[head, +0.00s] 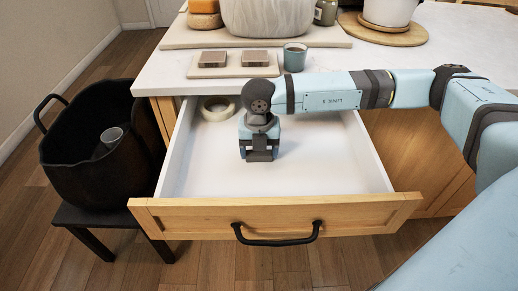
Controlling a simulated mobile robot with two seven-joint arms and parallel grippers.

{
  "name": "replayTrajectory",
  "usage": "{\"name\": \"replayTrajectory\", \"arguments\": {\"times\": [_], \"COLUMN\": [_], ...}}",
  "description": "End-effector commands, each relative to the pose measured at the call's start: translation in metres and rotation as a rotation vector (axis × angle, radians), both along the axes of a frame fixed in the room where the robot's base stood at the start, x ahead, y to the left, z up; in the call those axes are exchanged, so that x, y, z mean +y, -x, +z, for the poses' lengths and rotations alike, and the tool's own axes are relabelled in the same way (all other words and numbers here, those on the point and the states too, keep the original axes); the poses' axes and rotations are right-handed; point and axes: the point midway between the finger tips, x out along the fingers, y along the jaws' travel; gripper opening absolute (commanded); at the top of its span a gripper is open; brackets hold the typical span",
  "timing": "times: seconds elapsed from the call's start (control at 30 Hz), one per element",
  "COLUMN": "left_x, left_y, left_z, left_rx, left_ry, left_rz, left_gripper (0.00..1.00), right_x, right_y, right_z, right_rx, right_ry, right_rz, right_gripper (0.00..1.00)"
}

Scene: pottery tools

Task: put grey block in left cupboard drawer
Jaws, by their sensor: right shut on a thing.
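The drawer (330,180) is pulled open below the counter, with a white inside, a wooden front and a black handle. My right gripper (259,155) points down inside the drawer's space, near its middle. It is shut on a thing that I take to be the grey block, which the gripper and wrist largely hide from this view. I cannot tell whether the block touches the drawer floor. My left gripper is out of view.
A roll of tape (218,108) lies at the drawer's back left. A small tray (196,73) with two brownish blocks and a teal cup (295,57) stand on the counter above. A black basket (70,150) sits on a dark stool at left. The drawer's front is clear.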

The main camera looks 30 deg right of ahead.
Motion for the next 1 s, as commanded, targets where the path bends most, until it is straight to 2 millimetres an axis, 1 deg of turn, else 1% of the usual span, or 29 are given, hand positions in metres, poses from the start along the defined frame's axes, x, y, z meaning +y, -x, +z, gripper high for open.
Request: {"name": "replayTrajectory", "arguments": {"times": [0.03, 0.07, 0.1, 0.13, 0.37, 0.5, 0.57, 0.73, 0.9, 1.0], "left_x": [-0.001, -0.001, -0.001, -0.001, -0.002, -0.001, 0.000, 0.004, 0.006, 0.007], "left_y": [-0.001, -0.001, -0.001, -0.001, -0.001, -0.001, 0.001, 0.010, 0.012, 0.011], "left_z": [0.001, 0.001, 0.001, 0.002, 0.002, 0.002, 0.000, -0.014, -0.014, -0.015], "left_rx": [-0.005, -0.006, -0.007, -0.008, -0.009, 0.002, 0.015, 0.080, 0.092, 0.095], "left_ry": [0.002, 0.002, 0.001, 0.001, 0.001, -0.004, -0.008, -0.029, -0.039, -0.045], "left_rz": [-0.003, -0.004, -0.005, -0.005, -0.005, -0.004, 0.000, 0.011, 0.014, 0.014], "left_gripper": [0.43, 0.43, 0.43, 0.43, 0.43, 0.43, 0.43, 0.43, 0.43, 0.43], "right_x": [0.000, 0.000, 0.000, 0.000, 0.000, 0.000, 0.000, 0.000, 0.000, 0.000], "right_y": [0.000, 0.000, 0.000, 0.000, 0.000, 0.000, -0.001, -0.001, 0.000, 0.000], "right_z": [-0.001, 0.000, 0.000, 0.000, 0.000, 0.006, 0.014, 0.050, 0.086, 0.103], "right_rx": [0.000, 0.000, 0.000, 0.000, 0.000, -0.001, -0.002, -0.003, -0.001, -0.002], "right_ry": [0.000, 0.000, 0.000, 0.000, 0.000, 0.001, -0.001, -0.001, 0.000, 0.000], "right_rz": [0.000, 0.000, 0.000, 0.000, 0.000, 0.000, 0.000, 0.001, 0.000, 0.000], "right_gripper": [0.75, 0.82, 0.91, 0.96, 0.96, 0.96, 0.96, 0.96, 0.96, 0.96]}}
